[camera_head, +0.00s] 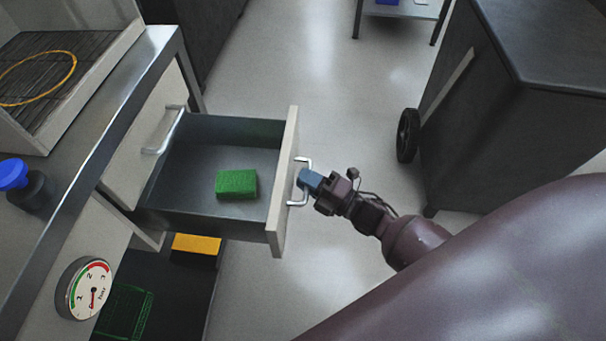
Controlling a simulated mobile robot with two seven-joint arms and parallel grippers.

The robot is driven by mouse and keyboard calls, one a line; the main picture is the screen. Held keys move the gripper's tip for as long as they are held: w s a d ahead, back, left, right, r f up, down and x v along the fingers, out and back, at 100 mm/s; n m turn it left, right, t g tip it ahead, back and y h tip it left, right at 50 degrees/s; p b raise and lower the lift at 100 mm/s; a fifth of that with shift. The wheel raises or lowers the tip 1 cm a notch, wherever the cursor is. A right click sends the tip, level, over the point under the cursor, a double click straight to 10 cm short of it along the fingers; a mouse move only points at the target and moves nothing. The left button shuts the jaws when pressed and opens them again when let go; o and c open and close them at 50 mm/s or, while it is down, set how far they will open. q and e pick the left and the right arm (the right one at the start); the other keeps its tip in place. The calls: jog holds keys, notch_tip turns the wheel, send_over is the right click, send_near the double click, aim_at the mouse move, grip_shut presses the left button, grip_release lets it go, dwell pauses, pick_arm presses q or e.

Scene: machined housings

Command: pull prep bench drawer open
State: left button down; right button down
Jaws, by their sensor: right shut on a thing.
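The prep bench (150,75) stands on the left with a metal-edged top. Its drawer (282,190) is pulled well out to the right, and its dark inside shows. A green block (236,184) lies in the drawer. My right gripper (306,181) is shut on the drawer's silver handle (299,203), on the outer side of the pale front panel. My left gripper is not in view.
A second closed drawer front with a handle (166,132) is on the bench. A gauge (84,289) and a blue-capped bottle (14,176) are at left. A dark wheeled cabinet (500,110) stands right. Pale floor lies between.

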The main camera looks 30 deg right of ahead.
jog(key=c, duration=1.2)
grip_release()
jog(key=v, duration=1)
jog(key=shift+s+d+p, duration=0.25)
jog(key=shift+s+p, duration=0.05)
jog(key=shift+p, duration=0.05)
